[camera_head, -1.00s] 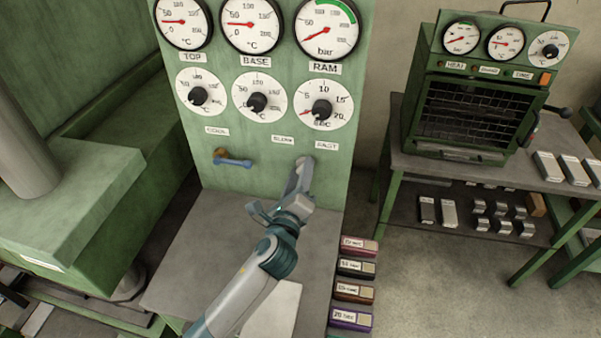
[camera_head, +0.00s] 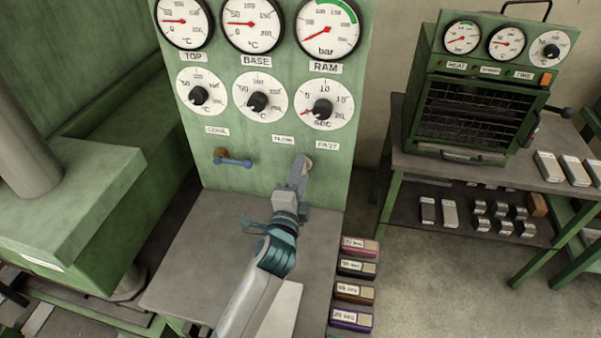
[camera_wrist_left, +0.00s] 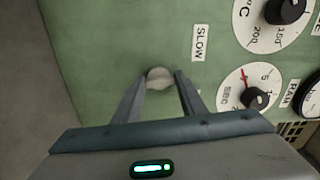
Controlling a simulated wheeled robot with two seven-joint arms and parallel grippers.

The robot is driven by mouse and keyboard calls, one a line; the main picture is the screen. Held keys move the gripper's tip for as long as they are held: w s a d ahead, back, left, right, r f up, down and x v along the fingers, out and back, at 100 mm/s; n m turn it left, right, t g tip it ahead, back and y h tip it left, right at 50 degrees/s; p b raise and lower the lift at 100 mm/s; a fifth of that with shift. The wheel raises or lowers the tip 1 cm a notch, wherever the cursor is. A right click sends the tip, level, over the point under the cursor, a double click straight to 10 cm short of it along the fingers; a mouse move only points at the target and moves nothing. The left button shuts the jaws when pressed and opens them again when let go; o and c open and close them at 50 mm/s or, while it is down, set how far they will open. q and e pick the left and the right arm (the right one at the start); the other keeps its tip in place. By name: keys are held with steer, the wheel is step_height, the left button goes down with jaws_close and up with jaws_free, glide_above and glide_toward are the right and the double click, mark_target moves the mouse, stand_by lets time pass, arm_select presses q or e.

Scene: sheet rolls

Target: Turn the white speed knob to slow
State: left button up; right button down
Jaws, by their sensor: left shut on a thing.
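The white speed knob (camera_wrist_left: 159,77) is a small pale round knob on the green panel, between my left finger tips in the left wrist view. My left gripper (camera_wrist_left: 159,84) is shut on it, one finger at each side. In the head view my left gripper (camera_head: 300,170) reaches the panel below the SLOW label (camera_head: 283,140) and the FAST label (camera_head: 327,145), and mostly hides the knob. The SLOW label also shows in the left wrist view (camera_wrist_left: 199,43), right of the knob. The knob's pointing direction cannot be made out. My right gripper is not in view.
Black-knob dials (camera_head: 321,110) and round gauges (camera_head: 328,28) sit above on the panel. A blue-handled lever (camera_head: 233,162) sticks out left of my gripper. Labelled blocks (camera_head: 352,293) stand at the right, and a green oven (camera_head: 470,105) stands on a bench beyond.

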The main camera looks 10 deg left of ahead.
arm_select(q)
steer(key=n, duration=0.6)
steer(key=shift+f, duration=0.2)
steer(key=shift+n, duration=0.4)
steer(key=o, duration=1.1)
steer(key=shift+c, duration=0.2)
steer(key=shift+s, duration=0.1)
steer(key=s+b, duration=0.4)
steer(key=s, duration=1.3)
steer(key=shift+b, duration=0.35)
